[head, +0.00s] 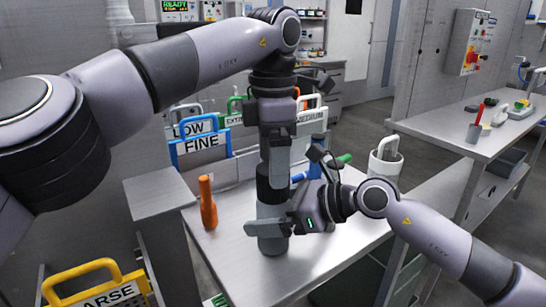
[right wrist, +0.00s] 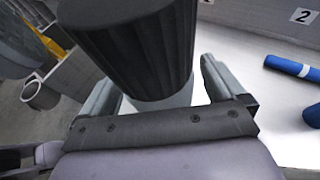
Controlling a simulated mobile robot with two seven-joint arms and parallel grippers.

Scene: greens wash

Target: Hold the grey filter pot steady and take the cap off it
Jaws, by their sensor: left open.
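The grey filter pot (head: 272,212) stands upright on the work table, its dark cap (head: 265,185) on top. The ribbed cap (right wrist: 140,45) fills the upper middle of the right wrist view, with the pot's pale body (right wrist: 160,103) below it. My left gripper (head: 275,165) comes straight down from above at the cap. It is open, and one finger overlaps the cap's upper part. My right gripper (head: 285,226) reaches in from the right, low on the pot. Its fingers stand on both sides of the body (right wrist: 162,92), with narrow gaps visible, so it looks open.
A blue tube (right wrist: 292,67) lies on the table to the right. A white container (head: 384,167) stands behind my right arm. Labelled sieve frames, including a blue one (head: 201,143), stand at the back left.

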